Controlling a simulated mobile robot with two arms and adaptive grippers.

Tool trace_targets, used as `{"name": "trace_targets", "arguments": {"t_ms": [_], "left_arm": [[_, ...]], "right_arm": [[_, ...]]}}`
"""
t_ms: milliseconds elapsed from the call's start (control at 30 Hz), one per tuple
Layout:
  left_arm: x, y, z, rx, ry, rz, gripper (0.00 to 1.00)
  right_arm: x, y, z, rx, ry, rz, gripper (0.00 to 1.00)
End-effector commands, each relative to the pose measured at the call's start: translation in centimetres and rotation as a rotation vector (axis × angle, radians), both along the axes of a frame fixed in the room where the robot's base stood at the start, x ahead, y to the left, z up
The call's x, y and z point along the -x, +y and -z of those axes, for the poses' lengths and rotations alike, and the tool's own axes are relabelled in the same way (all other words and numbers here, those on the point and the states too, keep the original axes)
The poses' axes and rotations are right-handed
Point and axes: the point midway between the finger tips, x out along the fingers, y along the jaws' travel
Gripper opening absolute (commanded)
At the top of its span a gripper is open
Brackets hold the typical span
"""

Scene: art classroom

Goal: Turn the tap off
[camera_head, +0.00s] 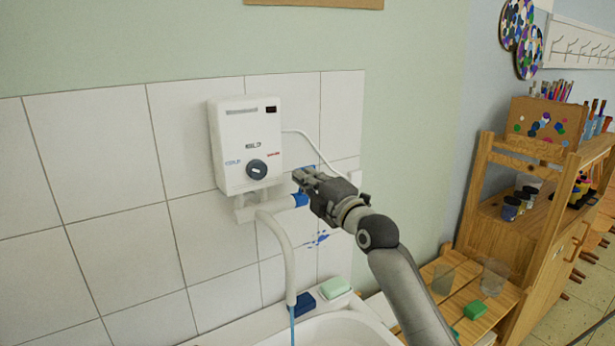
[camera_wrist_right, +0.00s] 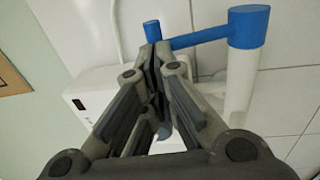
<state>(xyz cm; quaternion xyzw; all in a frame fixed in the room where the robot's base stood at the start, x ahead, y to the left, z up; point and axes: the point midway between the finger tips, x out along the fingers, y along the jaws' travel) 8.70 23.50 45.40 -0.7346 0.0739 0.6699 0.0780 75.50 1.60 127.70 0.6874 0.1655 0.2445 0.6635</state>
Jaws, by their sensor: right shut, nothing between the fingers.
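A white wall water heater (camera_head: 246,143) with a dark round knob (camera_head: 257,170) hangs on the tiles. Below it, the tap's white spout (camera_head: 283,250) bends down, and a thin blue stream of water (camera_head: 292,327) runs from its end. The tap's blue handle (camera_head: 301,199) is partly hidden by my right gripper (camera_head: 300,176). In the right wrist view the blue handle (camera_wrist_right: 200,37) runs sideways from a blue cap (camera_wrist_right: 248,27) to a small round end. My right gripper (camera_wrist_right: 155,52) is shut and empty, its tips close beside that end; I cannot tell if they touch.
The sink (camera_head: 335,328) is below, with a blue block (camera_head: 304,305) and a green soap (camera_head: 335,288) on its rim. A wooden shelf (camera_head: 535,215) with paint jars and brushes stands at the right. The tiled wall at the left is clear.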

Motion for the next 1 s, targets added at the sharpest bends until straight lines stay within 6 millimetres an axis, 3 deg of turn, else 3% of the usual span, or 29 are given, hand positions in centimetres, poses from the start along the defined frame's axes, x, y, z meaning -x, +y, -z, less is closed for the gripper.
{"name": "trace_targets", "arguments": {"t_ms": [267,600,1000], "left_arm": [[0.0,0.0,-0.6,0.0,0.0,0.0,0.32],[0.0,0.0,-4.8,0.0,0.0,-0.001,0.32],[0.0,0.0,-4.1,0.0,0.0,-0.001,0.32]], "right_arm": [[-0.1,0.1,-0.5,0.013,0.013,-0.002,0.0],[-1.9,1.1,-1.9,0.125,0.18,0.001,0.0],[-2.8,1.8,-1.6,0.127,0.192,0.001,0.0]]}}
